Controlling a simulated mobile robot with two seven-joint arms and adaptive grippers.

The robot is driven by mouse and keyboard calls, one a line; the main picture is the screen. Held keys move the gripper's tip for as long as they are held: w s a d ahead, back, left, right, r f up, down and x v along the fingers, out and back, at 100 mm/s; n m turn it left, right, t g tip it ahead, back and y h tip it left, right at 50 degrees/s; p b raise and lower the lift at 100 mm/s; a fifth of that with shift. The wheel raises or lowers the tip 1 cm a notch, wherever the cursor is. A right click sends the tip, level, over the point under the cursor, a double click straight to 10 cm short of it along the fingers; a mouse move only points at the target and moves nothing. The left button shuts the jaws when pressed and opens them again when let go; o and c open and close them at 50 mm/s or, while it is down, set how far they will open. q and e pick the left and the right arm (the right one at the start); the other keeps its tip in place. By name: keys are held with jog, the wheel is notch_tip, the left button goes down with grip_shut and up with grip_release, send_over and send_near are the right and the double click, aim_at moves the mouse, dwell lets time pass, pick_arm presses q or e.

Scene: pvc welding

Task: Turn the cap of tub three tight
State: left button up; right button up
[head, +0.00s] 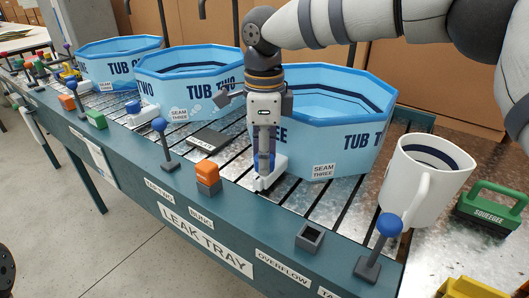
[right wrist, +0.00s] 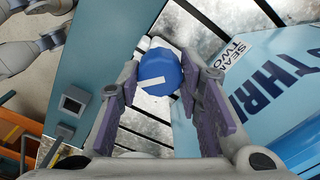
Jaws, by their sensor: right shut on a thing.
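Tub three (head: 335,135) is a light blue octagonal tub on the slatted metal bench, at the right end of the row. Its white spout (head: 272,178) sticks out low on the near side and carries a blue cap. My right gripper (head: 264,165) comes down from above and is shut on the cap, with its fingers on either side. In the right wrist view the blue cap (right wrist: 160,73) with a white stripe sits between the purple-padded fingertips (right wrist: 160,85). The cap is mostly hidden in the head view. My left gripper is not in view.
Tub two (head: 190,80) and another tub (head: 115,62) stand to the left. A white mug (head: 415,190), a green squeegee (head: 490,207) and a blue-knobbed lever (head: 380,245) are to the right. An orange bung (head: 207,173) sits on the front rail, left of my gripper.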

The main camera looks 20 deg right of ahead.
jog(key=shift+r+m+p, duration=0.3)
jog(key=shift+m+p, duration=0.3)
jog(key=shift+m, duration=0.3)
jog(key=shift+m+p, duration=0.4)
jog(key=shift+m, duration=0.4)
jog(key=m, duration=0.2)
jog(key=shift+f+m+p, duration=0.1)
jog(key=shift+m+p, duration=0.2)
jog(key=shift+p, duration=0.1)
pick_arm(q)
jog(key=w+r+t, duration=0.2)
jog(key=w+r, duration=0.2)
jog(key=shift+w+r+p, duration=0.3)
jog(key=shift+p, duration=0.05)
pick_arm(e)
jog(key=shift+f+m, duration=0.15)
jog(key=shift+m, duration=1.75)
jog(key=o, duration=1.2)
jog(key=shift+c, duration=0.2)
